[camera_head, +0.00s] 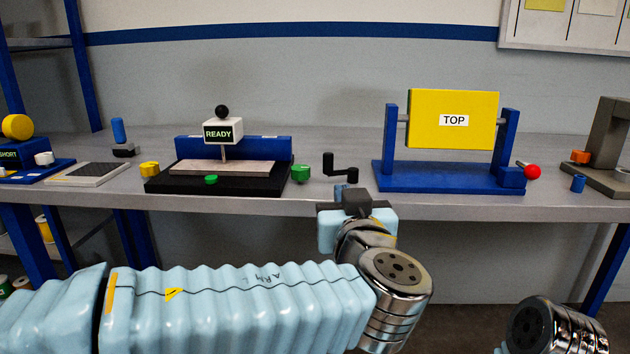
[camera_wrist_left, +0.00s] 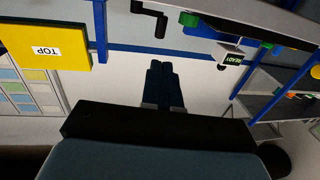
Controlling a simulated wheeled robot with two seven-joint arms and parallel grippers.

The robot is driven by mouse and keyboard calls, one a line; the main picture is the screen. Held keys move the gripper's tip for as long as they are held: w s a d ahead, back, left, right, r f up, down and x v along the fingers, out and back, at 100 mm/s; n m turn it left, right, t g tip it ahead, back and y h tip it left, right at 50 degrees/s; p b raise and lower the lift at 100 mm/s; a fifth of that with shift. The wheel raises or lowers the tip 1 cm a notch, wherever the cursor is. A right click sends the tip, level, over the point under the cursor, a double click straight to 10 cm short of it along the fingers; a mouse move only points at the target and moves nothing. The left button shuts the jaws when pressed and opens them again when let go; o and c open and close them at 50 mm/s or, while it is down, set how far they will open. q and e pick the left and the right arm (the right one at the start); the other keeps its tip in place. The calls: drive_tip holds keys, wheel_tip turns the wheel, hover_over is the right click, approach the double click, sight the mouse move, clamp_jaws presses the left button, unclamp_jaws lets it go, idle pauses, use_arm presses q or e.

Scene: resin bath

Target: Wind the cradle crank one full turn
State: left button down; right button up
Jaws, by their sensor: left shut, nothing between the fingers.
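The cradle is a blue stand (camera_head: 445,178) holding a yellow panel (camera_head: 450,105) labelled TOP; the panel also shows upside down in the left wrist view (camera_wrist_left: 30,40). A small arm with a red knob (camera_head: 533,172) is at the stand's right end. A black crank-shaped handle (camera_head: 341,168) is left of the stand near the table's front edge; it also shows at the top of the left wrist view (camera_wrist_left: 150,18). My left gripper (camera_wrist_left: 163,66) is shut and empty, at the table's front edge (camera_head: 350,193), just below the black handle and apart from the red knob.
Left of the black handle are a green knob (camera_head: 300,173) and a black-based fixture (camera_head: 225,186) with a READY sign (camera_head: 217,134). A blue cylinder (camera_head: 578,183) and a grey frame (camera_head: 606,150) stand on the right. The table's front edge (camera_head: 450,207) runs across.

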sight(328, 162)
use_arm(q)
drive_tip(key=w+p, duration=0.1)
drive_tip(key=w, duration=0.3)
drive_tip(key=w+a+p, duration=0.1)
drive_tip(key=w+p, duration=0.1)
drive_tip(key=w, duration=0.2)
drive_tip(key=w+a+p, duration=0.1)
drive_tip(key=w, duration=0.3)
drive_tip(key=shift+w+r+p, duration=0.1)
drive_tip(key=shift+w+p, duration=0.2)
drive_tip(key=shift+w, duration=0.1)
drive_tip(key=shift+w+a, duration=0.1)
drive_tip(key=shift+w, duration=0.3)
drive_tip(key=shift+f, duration=0.2)
